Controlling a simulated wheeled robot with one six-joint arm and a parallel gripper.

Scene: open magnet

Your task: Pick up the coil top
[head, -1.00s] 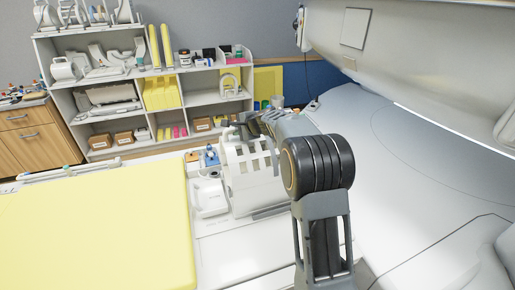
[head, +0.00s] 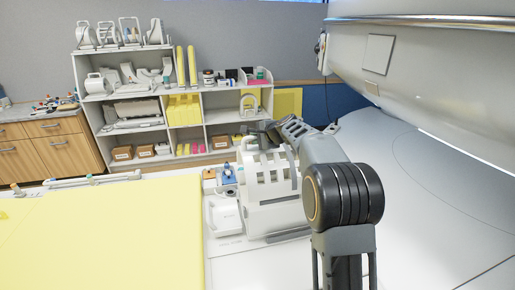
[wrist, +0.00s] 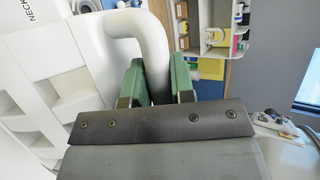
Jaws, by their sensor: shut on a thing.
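The coil top (head: 268,172) is a white, slotted, cage-like shell at the middle of the head view, by the end of the yellow mattress. In the wrist view its curved white tube handle (wrist: 148,38) passes between the two green fingers of my gripper (wrist: 158,80). Its slotted body, with "NECK" lettering, fills the left of that view. My gripper (head: 262,129) is shut on this handle from above. The contact is partly hidden behind the wrist plate and my arm. I cannot tell whether the coil top is raised off its lower part.
The yellow mattress (head: 110,235) lies at left. A small white device (head: 224,214) and a blue-topped item (head: 228,174) stand left of the coil top. The white scanner body (head: 430,60) overhangs at right. Shelves (head: 204,142) with coils stand behind.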

